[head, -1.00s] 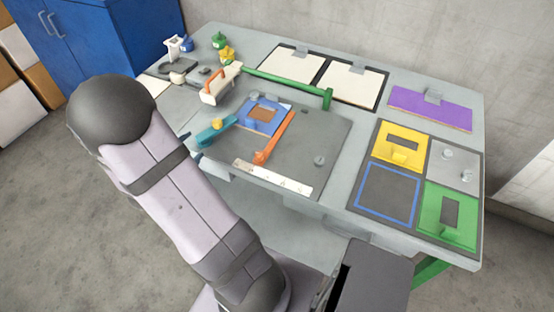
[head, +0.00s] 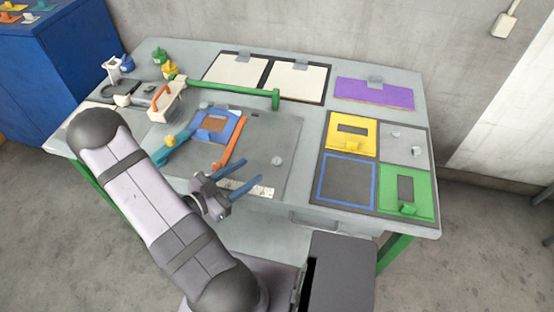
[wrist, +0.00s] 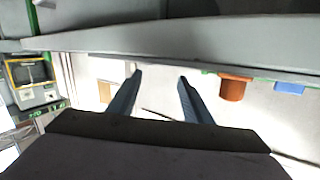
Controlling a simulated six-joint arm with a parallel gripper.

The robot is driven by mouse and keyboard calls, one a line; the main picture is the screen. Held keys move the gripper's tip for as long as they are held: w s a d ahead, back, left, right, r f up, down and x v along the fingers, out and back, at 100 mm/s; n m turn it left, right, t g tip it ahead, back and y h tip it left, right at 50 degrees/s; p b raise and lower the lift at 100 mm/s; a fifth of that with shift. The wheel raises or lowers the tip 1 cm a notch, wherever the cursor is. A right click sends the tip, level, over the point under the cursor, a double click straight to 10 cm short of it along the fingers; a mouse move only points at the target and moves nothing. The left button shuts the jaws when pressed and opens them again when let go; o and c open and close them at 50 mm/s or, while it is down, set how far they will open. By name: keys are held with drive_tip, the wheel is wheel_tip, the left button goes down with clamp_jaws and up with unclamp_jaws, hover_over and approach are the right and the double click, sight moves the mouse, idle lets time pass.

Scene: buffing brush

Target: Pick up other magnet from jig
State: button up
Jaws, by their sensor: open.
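The blue frame jig (head: 232,122) lies on the dark grey board, around a brown panel (head: 212,124). An orange bar (head: 231,143) runs along its right side. A small round grey piece (head: 277,161) sits on the board to the right; I cannot tell whether it is a magnet. Two similar round grey pieces (head: 395,134) (head: 417,150) are on the grey square at the right. My gripper (head: 253,170) is open and empty near the board's front edge, left of and nearer than the lone grey piece. Its two blue fingers (wrist: 160,75) also show apart in the wrist view.
A white strip (head: 262,190) lies by the board's front edge, partly behind the fingers. A green bar (head: 235,92) crosses behind the jig. Yellow (head: 365,127) and green (head: 421,188) fixtures stand at the right. The table's edge (wrist: 180,60) crosses the wrist view.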

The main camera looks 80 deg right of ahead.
sight(273, 164)
drive_tip(key=shift+s+a+f+n+y, duration=0.1)
drive_tip(key=shift+s+f+n+y, duration=0.25)
drive_tip(key=shift+s, duration=0.35)
drive_tip(key=shift+p+x, duration=1.5)
drive_tip(key=shift+x, duration=2.1)
drive_tip(key=shift+s+r, duration=0.15)
drive_tip(key=shift+s, duration=0.05)
drive_tip(key=c, duration=1.1)
